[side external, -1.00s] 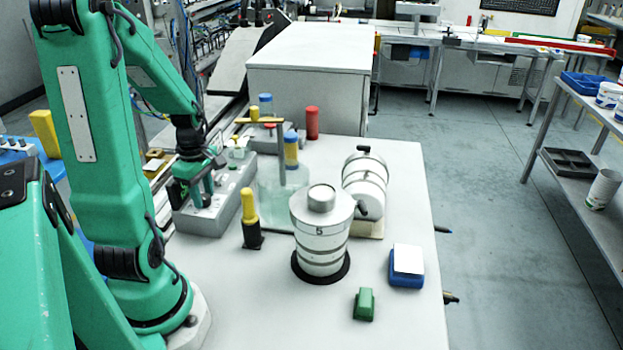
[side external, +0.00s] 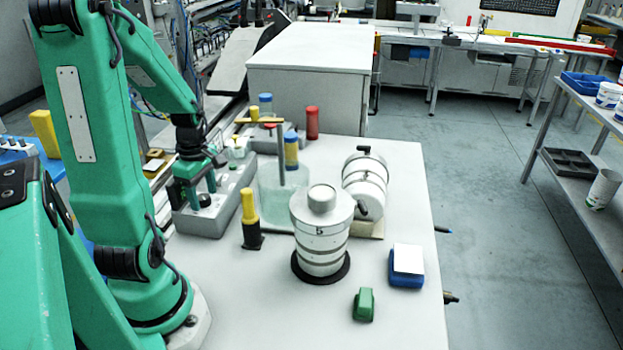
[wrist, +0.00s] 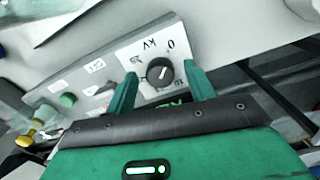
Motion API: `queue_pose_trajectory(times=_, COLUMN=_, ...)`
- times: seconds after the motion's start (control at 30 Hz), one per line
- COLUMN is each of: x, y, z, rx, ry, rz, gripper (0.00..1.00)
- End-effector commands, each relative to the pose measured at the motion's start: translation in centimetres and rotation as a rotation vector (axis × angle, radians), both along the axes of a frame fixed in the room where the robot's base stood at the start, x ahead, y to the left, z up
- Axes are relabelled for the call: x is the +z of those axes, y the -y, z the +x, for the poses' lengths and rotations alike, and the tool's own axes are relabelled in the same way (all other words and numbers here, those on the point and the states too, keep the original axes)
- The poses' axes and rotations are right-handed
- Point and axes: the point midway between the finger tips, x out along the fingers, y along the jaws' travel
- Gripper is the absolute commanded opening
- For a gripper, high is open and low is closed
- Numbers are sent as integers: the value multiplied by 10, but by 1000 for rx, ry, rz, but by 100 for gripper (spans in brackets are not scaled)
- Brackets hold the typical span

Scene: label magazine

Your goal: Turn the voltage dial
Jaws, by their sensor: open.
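The voltage dial is a round black knob (wrist: 160,72) with a white pointer line, on a white plate marked "KV" and "0" in the wrist view. The plate is on a grey control box (side external: 220,212), and the dial (side external: 204,201) shows small and dark in the side view. My gripper (wrist: 161,70) is open, with one green finger on each side of the dial and visible gaps between. In the side view my gripper (side external: 202,194) points down at the box. I cannot tell the exact fingertip height.
A green button (wrist: 67,99) sits on the box beside the dial.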

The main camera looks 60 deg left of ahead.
Motion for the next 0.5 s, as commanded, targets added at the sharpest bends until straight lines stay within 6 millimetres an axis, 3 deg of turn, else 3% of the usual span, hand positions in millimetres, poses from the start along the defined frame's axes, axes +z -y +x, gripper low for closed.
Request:
queue_pose_trajectory(times=0.27, x=20, y=-1, z=1, rx=0, ry=4, rz=4, gripper=54)
queue_pose_trajectory(times=0.5, x=51, y=-1, z=1, rx=0, ry=4, rz=4, gripper=54)
